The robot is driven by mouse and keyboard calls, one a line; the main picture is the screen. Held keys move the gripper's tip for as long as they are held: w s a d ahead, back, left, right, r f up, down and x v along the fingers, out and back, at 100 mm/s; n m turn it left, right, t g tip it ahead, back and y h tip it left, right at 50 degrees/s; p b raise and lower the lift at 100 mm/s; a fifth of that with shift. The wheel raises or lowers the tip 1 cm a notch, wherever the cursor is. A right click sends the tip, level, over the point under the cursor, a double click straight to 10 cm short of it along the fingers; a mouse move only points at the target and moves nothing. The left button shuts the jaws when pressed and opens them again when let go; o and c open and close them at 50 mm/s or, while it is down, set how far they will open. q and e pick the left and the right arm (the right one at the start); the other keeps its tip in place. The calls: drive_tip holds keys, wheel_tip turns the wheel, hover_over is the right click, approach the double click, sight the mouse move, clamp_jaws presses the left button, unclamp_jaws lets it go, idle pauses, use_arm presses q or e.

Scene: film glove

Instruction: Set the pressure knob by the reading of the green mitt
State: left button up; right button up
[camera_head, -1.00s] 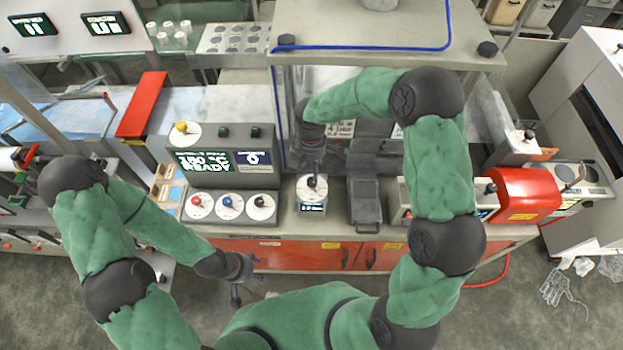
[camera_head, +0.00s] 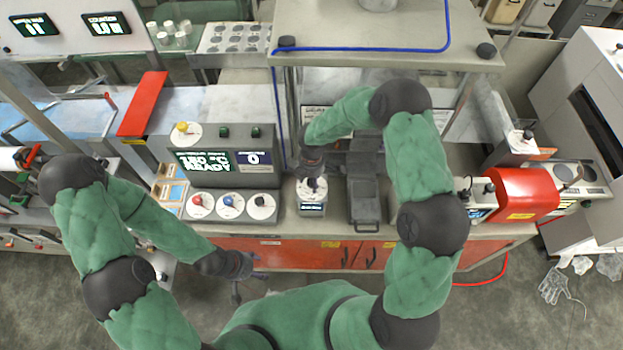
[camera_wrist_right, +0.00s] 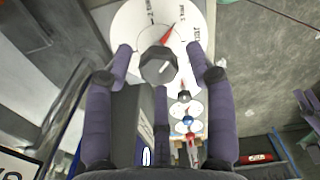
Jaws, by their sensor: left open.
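A dark knob on a white dial (camera_head: 311,192) stands at the counter's middle, with a small display (camera_head: 311,207) on its front. In the right wrist view the knob (camera_wrist_right: 158,65) shows between my fingertips, beside a red pointer and lettering too blurred to read. My right gripper (camera_head: 312,172) is over this dial; in its wrist view (camera_wrist_right: 158,62) its fingers are open, with narrow gaps either side of the knob. My left gripper (camera_head: 241,288) is open and empty, low in front of the counter. I cannot pick out a green mitt or its reading.
A pale glove (camera_head: 553,287) lies on the floor.

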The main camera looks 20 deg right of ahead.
drive_tip(key=c, duration=0.8)
drive_tip(key=shift+f+m+b, duration=0.2)
drive_tip(key=shift+m+b, duration=0.6)
drive_tip(key=shift+b, duration=0.35)
drive_tip(key=m+b, duration=1)
drive_tip(key=shift+m, duration=0.3)
drive_tip(key=m+b, duration=0.2)
drive_tip(key=m, duration=0.1)
drive_tip(key=shift+r, duration=0.1)
drive_tip(key=shift+w+r+m+b, duration=0.1)
drive_tip(key=shift+m+b, duration=0.45)
drive_tip(key=shift+m, duration=0.65)
